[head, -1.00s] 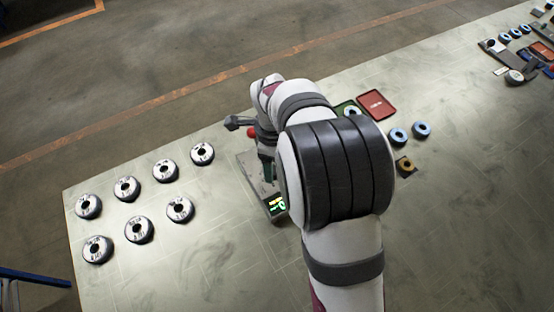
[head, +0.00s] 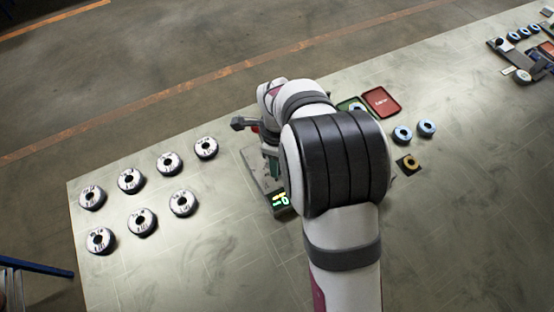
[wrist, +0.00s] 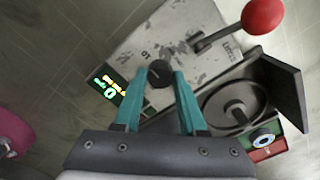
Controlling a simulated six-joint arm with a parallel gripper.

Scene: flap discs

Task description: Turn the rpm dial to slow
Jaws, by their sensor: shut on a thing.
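The rpm dial (wrist: 159,73) is a small dark knob on the scuffed grey panel of a machine (wrist: 135,45) in the wrist view. My gripper (wrist: 160,80) has teal fingers, one on each side of the dial, and is shut on it. A lit display (wrist: 109,86) with green and yellow characters is left of the dial. It also shows in the head view (head: 279,200); its text is too small to read surely. In the head view my arm hides the dial and most of the machine.
A red ball-ended lever (wrist: 262,15) and a dark round spindle housing (wrist: 233,103) are on the machine, right of the dial. Several flap discs (head: 143,221) lie left on the table. A red tray (head: 381,102) and blue-rimmed discs (head: 402,134) lie right.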

